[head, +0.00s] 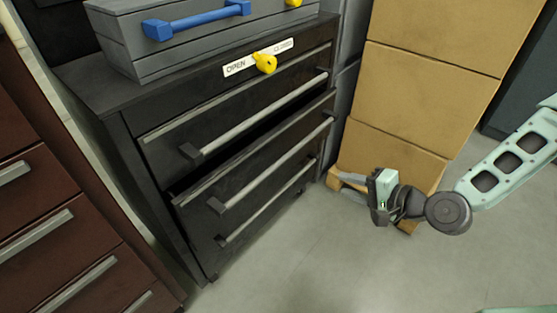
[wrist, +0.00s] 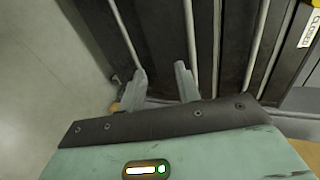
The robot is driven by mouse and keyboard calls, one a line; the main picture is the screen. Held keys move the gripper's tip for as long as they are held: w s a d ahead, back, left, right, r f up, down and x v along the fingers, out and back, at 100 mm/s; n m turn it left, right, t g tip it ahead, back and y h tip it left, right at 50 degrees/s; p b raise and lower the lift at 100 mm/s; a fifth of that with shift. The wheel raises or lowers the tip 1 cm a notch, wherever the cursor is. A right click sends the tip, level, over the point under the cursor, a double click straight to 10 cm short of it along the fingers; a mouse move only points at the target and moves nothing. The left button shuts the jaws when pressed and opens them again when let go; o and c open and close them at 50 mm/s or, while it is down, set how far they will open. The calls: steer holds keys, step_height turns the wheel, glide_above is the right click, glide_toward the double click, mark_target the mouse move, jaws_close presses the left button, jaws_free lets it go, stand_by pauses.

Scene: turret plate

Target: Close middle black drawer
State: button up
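The black cabinet (head: 125,160) stands left of centre in the head view. Its middle drawer (head: 262,172) is pulled out partway, with a dark gap above its front edge. The drawer's long grey handle (head: 272,163) runs across its front; it also appears as an upright bar in the wrist view (wrist: 192,45). My gripper (head: 352,188) is to the right of the cabinet, in front of the cardboard boxes and apart from the drawer. In the wrist view my gripper (wrist: 161,76) has its two fingers spread with nothing between them.
A top drawer handle (head: 255,118) and bottom drawer handle (head: 268,203) flank the middle one. A yellow knob (head: 265,62) and a grey toolbox (head: 190,45) are above. Cardboard boxes (head: 415,95) stand at right, a brown drawer unit (head: 50,220) at left. Floor in front is clear.

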step_height(320, 180, up, 3)
steer(key=s+a+y, duration=0.2)
steer(key=b, duration=1.2)
glide_toward(286, 156)
steer(key=shift+n+t, duration=0.4)
steer(key=b+x, duration=0.1)
steer(key=x, duration=0.2)
steer(key=b+x, duration=0.2)
steer(key=x, duration=0.1)
steer(key=f+b+x, duration=0.1)
steer(key=x, duration=0.3)
steer(key=shift+s+f+b, duration=0.1)
steer(key=shift+s+b, duration=0.15)
steer(key=shift+b, duration=0.05)
steer(key=shift+a, duration=0.15)
